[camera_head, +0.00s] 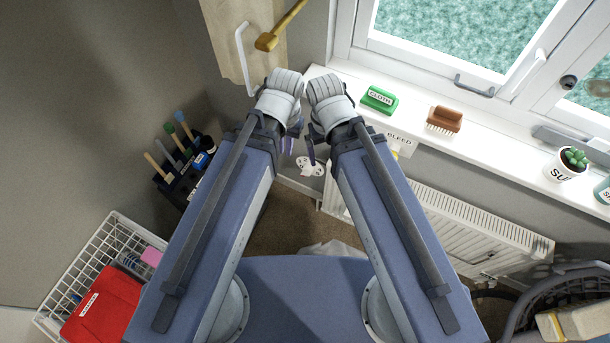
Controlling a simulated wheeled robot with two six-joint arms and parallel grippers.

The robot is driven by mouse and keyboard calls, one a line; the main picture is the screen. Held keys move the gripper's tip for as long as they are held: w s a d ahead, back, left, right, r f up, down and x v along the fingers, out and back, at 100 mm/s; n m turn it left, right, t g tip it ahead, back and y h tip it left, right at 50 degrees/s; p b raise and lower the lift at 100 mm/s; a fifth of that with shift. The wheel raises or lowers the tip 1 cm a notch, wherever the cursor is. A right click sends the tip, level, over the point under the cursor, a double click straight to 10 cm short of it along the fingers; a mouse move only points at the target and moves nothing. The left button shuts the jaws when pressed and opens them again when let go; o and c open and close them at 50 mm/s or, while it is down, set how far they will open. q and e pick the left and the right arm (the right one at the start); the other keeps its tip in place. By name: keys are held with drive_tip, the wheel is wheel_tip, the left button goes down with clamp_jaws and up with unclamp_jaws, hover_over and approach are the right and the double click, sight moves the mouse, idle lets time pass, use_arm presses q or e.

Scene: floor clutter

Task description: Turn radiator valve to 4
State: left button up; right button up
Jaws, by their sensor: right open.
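The white radiator (465,230) is on the wall below the window sill, partly hidden by my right arm. A small white piece with dark marks (311,167) shows between my arms, left of the radiator's end. It may be the valve or its dial, but its numbers are too small to read. My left gripper (290,138) and my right gripper (311,151) hang just above it in this view, close together and mostly hidden behind my wrists. The right one is open and I see nothing in it. The left one's jaws cannot be made out.
A black tool holder (180,183) and a white wire basket (105,255) stand left. A grey basket (560,300) is lower right.

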sight(307, 173)
use_arm(q)
drive_tip(key=w+f+b, duration=0.3)
drive_tip(key=f+b, duration=0.3)
drive_tip(key=f, duration=0.1)
drive_tip(key=w+f+h+b, duration=0.1)
drive_tip(key=w+f+b, duration=0.2)
drive_tip(key=f+b, duration=0.3)
drive_tip(key=w+d+f+m+h+b, duration=0.1)
drive_tip(key=w+f+b, duration=0.3)
drive_tip(key=f+b, duration=0.3)
drive_tip(key=shift+f+t, duration=0.4)
drive_tip(key=shift+f, duration=0.4)
clamp_jaws()
drive_tip(key=w+f+h+b, duration=0.1)
drive_tip(key=w+f+b, duration=0.3)
drive_tip(key=f+b, duration=0.4)
drive_tip(key=w+a+f+m+t+h+b, duration=0.1)
drive_tip(key=w+f+b, duration=0.4)
drive_tip(key=f+b, duration=0.3)
drive_tip(key=shift+w+a+h+b, duration=0.2)
drive_tip(key=shift+w+h+b, duration=0.1)
drive_tip(key=shift+b, duration=0.55)
drive_tip(key=shift+f, duration=0.2)
